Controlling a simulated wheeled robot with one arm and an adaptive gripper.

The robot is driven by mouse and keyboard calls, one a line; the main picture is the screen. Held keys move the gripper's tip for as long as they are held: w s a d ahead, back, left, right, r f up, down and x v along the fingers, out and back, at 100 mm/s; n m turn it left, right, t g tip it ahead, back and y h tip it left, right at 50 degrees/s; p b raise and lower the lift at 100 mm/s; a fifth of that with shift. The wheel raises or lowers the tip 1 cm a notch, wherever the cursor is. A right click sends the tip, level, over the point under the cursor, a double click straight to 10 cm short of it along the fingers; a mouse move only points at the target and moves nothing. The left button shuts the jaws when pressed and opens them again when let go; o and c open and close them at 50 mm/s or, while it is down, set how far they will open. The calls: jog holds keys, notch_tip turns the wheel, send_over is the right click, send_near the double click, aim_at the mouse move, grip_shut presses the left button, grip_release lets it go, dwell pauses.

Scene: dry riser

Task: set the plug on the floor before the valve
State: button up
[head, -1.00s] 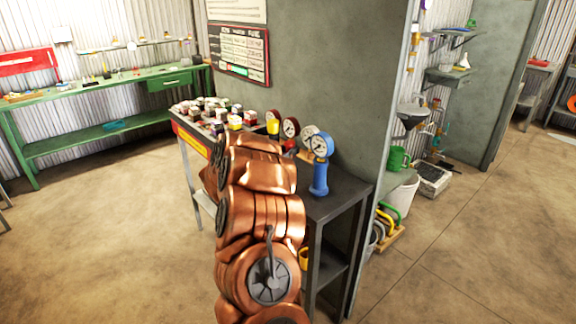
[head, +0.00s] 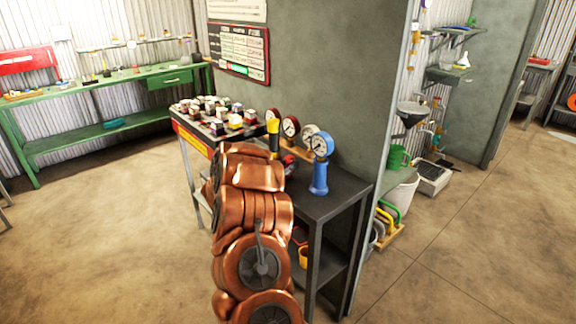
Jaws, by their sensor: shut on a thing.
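My copper-coloured arm (head: 255,225) rises through the lower middle of the head view, in front of a dark bench. My gripper is hidden behind the arm, so its jaws and whatever is between them do not show. I cannot make out the plug in this view. I cannot pick out with certainty the valve or the patch of floor before it.
The dark bench (head: 335,195) carries several gauges, a blue one (head: 320,165) at its right end, and a yellow-and-black upright piece (head: 273,138). A tray of small blocks (head: 215,120) stands left. A grey wall (head: 330,75) rises behind. Floor (head: 100,235) is clear at left.

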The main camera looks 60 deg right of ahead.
jog(key=o, duration=0.6)
jog(key=shift+f, duration=0.1)
jog(key=shift+o, duration=0.2)
